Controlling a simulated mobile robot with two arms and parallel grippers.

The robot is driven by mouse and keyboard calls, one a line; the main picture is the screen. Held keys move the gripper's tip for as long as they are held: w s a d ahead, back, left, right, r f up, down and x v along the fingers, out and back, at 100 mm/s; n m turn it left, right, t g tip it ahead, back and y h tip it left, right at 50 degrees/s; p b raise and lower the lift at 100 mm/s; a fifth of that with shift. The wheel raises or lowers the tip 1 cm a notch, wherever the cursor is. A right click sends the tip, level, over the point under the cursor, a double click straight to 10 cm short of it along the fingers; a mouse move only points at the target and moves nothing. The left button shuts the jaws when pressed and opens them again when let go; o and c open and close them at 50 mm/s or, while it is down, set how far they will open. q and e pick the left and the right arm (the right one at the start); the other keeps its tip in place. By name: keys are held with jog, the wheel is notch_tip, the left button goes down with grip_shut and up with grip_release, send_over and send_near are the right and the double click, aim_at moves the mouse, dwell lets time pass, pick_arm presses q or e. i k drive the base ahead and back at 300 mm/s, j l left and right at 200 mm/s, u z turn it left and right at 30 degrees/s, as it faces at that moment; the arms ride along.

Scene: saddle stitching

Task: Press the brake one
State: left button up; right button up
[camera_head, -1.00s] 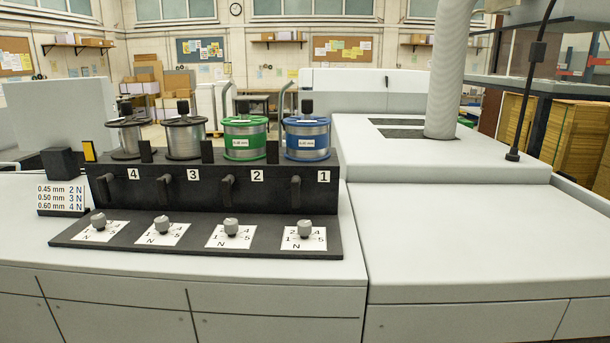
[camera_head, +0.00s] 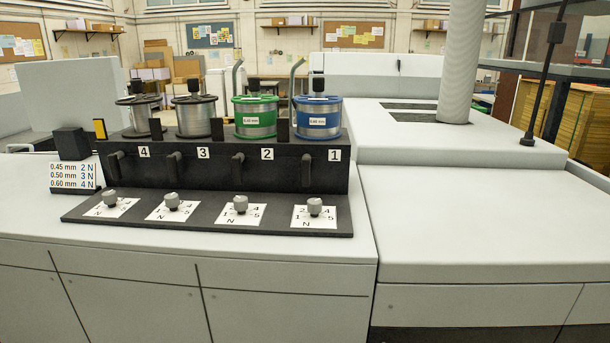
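The black spool stand (camera_head: 220,166) on the machine has stations numbered 1 to 4 from right to left. Station 1 has a blue spool (camera_head: 318,118) on top and a dark brake lever (camera_head: 306,164) on its front face, left of the number 1. Station 2 has a green spool (camera_head: 255,117) and its own lever (camera_head: 238,165). Stations 3 and 4 hold dark-flanged spools (camera_head: 194,116). Below, a grey knob (camera_head: 314,206) sits on the station 1 dial card. Neither of my grippers is in view.
A sign with wire sizes and N values (camera_head: 74,176) stands left of the stand. A smooth light grey machine top (camera_head: 460,215) spreads to the right and is clear. A vertical pale hose (camera_head: 460,65) and a thin black post (camera_head: 545,80) rise at the back right.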

aim_at(306, 160)
jog(key=j, duration=0.65)
jog(key=j+z, duration=0.15)
jog(key=j, duration=0.5)
jog(key=k, duration=0.1)
